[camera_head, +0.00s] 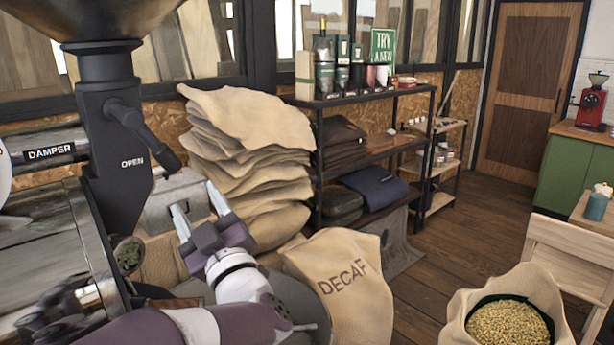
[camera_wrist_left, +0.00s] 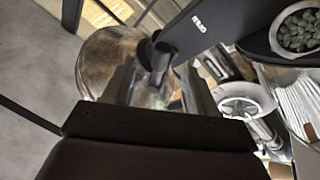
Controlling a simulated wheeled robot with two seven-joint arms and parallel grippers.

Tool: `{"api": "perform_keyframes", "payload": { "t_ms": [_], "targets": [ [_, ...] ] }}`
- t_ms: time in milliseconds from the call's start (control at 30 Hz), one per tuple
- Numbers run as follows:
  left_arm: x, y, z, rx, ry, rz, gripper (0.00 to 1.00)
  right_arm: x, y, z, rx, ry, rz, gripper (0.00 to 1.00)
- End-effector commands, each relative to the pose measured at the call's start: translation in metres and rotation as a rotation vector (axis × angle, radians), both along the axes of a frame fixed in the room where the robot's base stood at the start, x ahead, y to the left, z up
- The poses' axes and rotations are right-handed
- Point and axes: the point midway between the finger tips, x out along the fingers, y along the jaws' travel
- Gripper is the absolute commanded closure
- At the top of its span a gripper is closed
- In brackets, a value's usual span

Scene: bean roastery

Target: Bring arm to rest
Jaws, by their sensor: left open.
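My left arm comes in from the bottom of the head view, with a purple and white forearm. My left gripper (camera_head: 196,199) is open, with its two pale fingers apart and nothing visible between them. It is raised in front of the roaster, just right of the black chute marked OPEN (camera_head: 120,150) and its black lever (camera_head: 143,134). I cannot tell whether the fingers touch the grey metal block behind them. In the left wrist view the open fingers (camera_wrist_left: 160,85) show against a round, glassy-looking part (camera_wrist_left: 105,62). My right gripper is not in view.
A stack of burlap sacks (camera_head: 240,130) stands behind the gripper. A DECAF sack (camera_head: 345,290) is to its right, and an open sack of beans (camera_head: 508,322) at lower right. A black shelf (camera_head: 375,97) stands at the back. Wooden floor (camera_head: 470,235) is clear between.

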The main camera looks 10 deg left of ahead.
Motion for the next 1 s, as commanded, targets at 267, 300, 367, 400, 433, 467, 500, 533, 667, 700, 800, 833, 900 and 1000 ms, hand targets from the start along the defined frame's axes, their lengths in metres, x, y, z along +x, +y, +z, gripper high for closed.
{"api": "perform_keyframes", "payload": {
  "t_ms": [267,300,367,400,433,467,500,533,667,700,800,833,900,1000],
  "targets": [
    [0.025,-0.116,-0.186,-0.034,0.898,-0.739,0.43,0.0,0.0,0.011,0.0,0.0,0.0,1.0],
    [0.002,-0.121,-0.219,-0.046,1.078,-0.802,0.43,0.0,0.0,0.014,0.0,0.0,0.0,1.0],
    [-0.039,-0.12,-0.259,-0.062,1.331,-0.861,0.43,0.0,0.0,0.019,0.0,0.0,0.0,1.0],
    [-0.067,-0.115,-0.279,-0.072,1.484,-0.882,0.43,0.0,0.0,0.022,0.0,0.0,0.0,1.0],
    [-0.087,-0.109,-0.29,-0.082,1.584,-0.888,0.43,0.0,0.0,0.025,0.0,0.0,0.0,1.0],
    [-0.106,-0.103,-0.298,-0.091,1.676,-0.89,0.43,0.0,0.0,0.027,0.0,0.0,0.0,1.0],
    [-0.128,-0.095,-0.306,-0.098,1.78,-0.887,0.43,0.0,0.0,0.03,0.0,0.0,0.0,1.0],
    [-0.143,-0.088,-0.31,-0.105,1.846,-0.883,0.43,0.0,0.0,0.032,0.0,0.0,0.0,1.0],
    [-0.174,-0.065,-0.31,-0.131,1.98,-0.848,0.43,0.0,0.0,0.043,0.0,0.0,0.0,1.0],
    [-0.172,-0.061,-0.309,-0.149,1.976,-0.839,0.43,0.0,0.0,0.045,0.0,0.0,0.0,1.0],
    [-0.171,-0.06,-0.312,-0.159,1.974,-0.833,0.43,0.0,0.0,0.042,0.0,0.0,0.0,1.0],
    [-0.171,-0.06,-0.313,-0.158,1.974,-0.834,0.43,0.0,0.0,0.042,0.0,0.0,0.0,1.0],
    [-0.171,-0.06,-0.313,-0.157,1.973,-0.834,0.43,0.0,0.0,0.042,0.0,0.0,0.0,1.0],
    [-0.171,-0.06,-0.313,-0.157,1.971,-0.835,0.43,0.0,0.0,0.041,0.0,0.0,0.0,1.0]
  ]
}}
